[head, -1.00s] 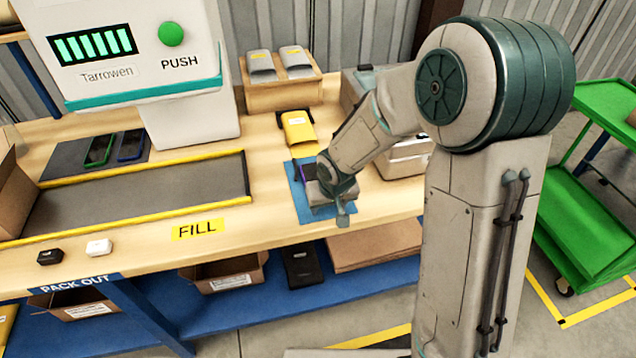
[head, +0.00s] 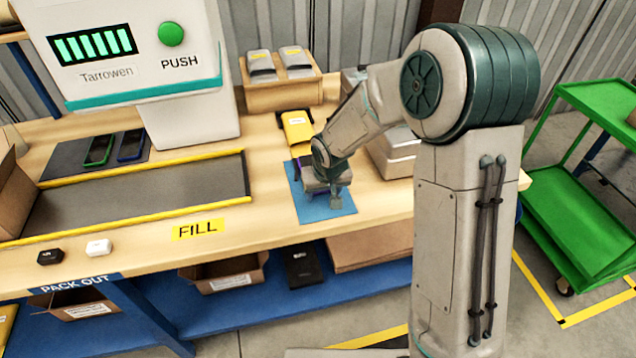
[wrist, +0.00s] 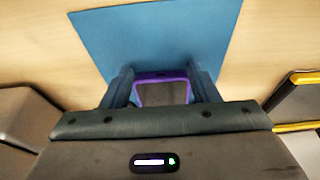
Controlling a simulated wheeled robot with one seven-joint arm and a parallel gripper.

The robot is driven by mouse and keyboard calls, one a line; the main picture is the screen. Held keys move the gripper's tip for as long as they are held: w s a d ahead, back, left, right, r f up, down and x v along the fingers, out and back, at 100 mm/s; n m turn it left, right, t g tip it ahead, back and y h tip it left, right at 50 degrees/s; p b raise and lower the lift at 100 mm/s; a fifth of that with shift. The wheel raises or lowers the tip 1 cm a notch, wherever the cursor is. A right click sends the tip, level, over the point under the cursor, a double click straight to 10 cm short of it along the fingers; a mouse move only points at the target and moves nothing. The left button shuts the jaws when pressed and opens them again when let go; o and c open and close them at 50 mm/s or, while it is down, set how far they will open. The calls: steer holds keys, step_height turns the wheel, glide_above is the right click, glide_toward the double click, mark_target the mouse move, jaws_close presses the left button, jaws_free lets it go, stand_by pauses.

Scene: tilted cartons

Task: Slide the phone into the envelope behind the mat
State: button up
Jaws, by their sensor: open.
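The purple-edged phone (wrist: 163,93) lies at the back edge of the blue mat in the wrist view; its other end is hidden under my gripper's body. My gripper (wrist: 162,76) is open, with one finger on each side of the phone; I cannot tell whether they touch it. In the head view my gripper (head: 326,193) is low over the back part of the blue mat (head: 325,209) and hides most of the phone. The yellow envelope (head: 298,131) lies on the table just behind the mat. I cannot see whether the phone reaches its mouth.
A wooden stand (head: 281,93) with two grey pouches is behind the envelope. Grey boxes (head: 393,152) stand right of my gripper. A yellow-edged dark lane (head: 140,192) lies left, with a green phone (head: 99,149) and a blue phone (head: 131,145) behind it. The mat's front part is bare.

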steer(key=shift+w, duration=0.15)
steer(key=shift+w+a, duration=0.25)
steer(key=shift+w, duration=0.5)
steer(key=shift+w+a, duration=0.2)
steer(key=shift+w, duration=0.55)
steer(key=shift+w+a, duration=0.25)
steer(key=shift+w, duration=0.5)
steer(key=shift+w, duration=0.1)
steer(key=shift+w+a, duration=0.25)
steer(key=shift+w, duration=0.5)
steer(key=shift+w+a, duration=0.2)
steer(key=shift+w, duration=0.6)
steer(key=shift+w+a, duration=0.25)
steer(key=shift+w, duration=0.5)
steer(key=shift+p, duration=0.3)
steer(key=shift+w+a, duration=0.15)
steer(key=shift+w, duration=0.4)
steer(key=shift+s, duration=0.1)
